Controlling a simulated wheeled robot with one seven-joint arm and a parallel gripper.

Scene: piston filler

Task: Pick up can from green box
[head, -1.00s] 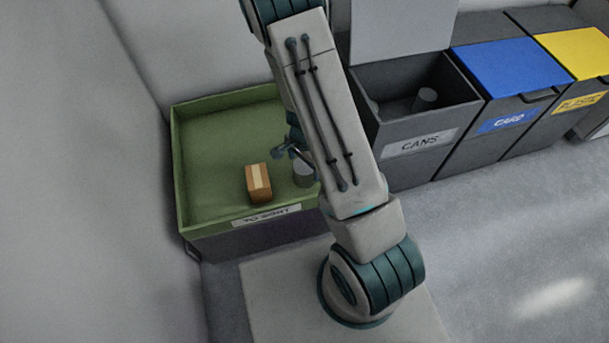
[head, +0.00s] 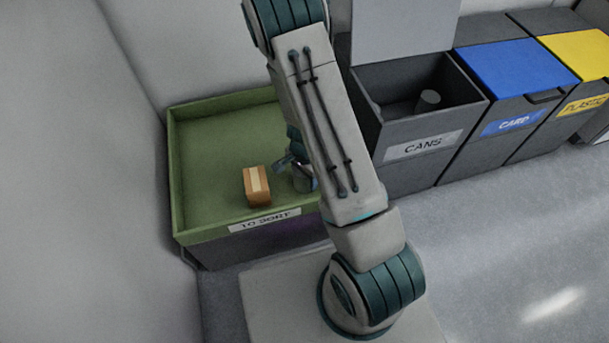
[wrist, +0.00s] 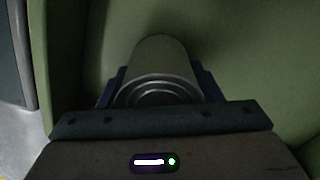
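The green box (head: 188,218), labelled "TO SORT", stands left of my arm in the head view. A grey metal can (head: 304,182) is in its right part, mostly hidden by my gripper (head: 298,168) and arm. In the wrist view the can (wrist: 160,68) shows its ringed end toward the camera, between the two blue fingers of my gripper (wrist: 160,88), one on each side. The fingers look close to the can's sides, but I cannot tell whether they press on it.
A small brown carton (head: 257,187) lies in the green box, left of the can. To the right stand an open grey bin labelled "CANS" (head: 422,146) with a can (head: 429,100) inside, a blue-lidded "CARD" bin (head: 512,70) and a yellow-lidded bin (head: 578,52).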

